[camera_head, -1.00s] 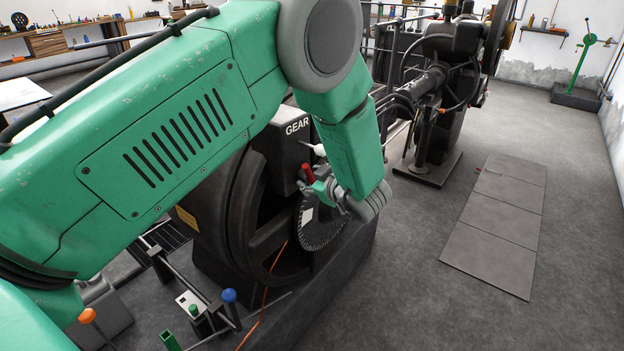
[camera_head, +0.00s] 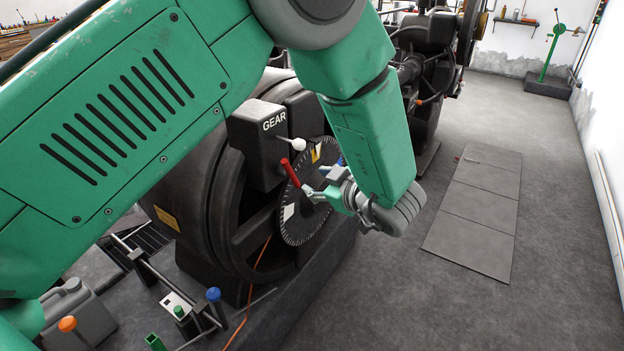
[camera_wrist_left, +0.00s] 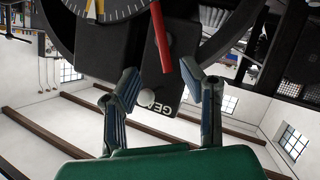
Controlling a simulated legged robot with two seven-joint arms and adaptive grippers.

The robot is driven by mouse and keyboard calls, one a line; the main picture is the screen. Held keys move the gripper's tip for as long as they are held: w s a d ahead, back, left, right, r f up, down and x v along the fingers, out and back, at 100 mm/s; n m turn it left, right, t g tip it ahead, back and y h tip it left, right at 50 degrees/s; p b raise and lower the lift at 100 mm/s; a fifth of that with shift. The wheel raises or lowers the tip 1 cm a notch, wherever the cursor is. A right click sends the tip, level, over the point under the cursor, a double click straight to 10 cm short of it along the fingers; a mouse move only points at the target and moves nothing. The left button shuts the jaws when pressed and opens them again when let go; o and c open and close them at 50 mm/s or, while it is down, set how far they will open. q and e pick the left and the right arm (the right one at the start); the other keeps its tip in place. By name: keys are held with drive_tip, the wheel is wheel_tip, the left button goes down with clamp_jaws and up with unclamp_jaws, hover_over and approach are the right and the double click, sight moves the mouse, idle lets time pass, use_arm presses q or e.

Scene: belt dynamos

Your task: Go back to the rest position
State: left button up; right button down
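My left arm comes in from the left across the head view. My left gripper (camera_head: 312,192) is in front of the toothed dial disc (camera_head: 292,225), close to the red handle (camera_head: 289,173). In the left wrist view the fingers (camera_wrist_left: 162,88) are spread apart with nothing between their tips. The red handle (camera_wrist_left: 161,37) shows beyond them there, apart from both fingers. The black GEAR box (camera_head: 258,140) with a white-knobbed lever (camera_head: 299,146) sits above the disc. The wrist picture is upside down. My right gripper is not in view.
The dark dynamo (camera_head: 190,190) fills the middle, behind my arm. The floor around the flat plates (camera_head: 470,215) at right is open.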

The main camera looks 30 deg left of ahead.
use_arm(q)
drive_tip(key=shift+f, duration=0.1)
idle(0.4)
drive_tip(key=s+a+f+m+h, duration=0.1)
drive_tip(key=s+f+m+h, duration=0.4)
drive_tip(key=f, duration=0.5)
drive_tip(key=s+a+f+m+h, duration=0.2)
drive_tip(key=s+f+m+h, duration=0.1)
drive_tip(key=s+f+m, duration=0.6)
drive_tip(key=s+d+f+m+g+h, duration=0.1)
drive_tip(key=s+f+m+g+h, duration=0.1)
drive_tip(key=s, duration=0.8)
drive_tip(key=s+f+m+g+h, duration=0.2)
drive_tip(key=s+f+g, duration=0.1)
drive_tip(key=s, duration=0.8)
drive_tip(key=shift+d+f+g, duration=0.3)
drive_tip(key=shift+d+f, duration=0.1)
drive_tip(key=shift+f, duration=0.1)
drive_tip(key=shift+w, duration=0.2)
drive_tip(key=shift+s+f, duration=0.1)
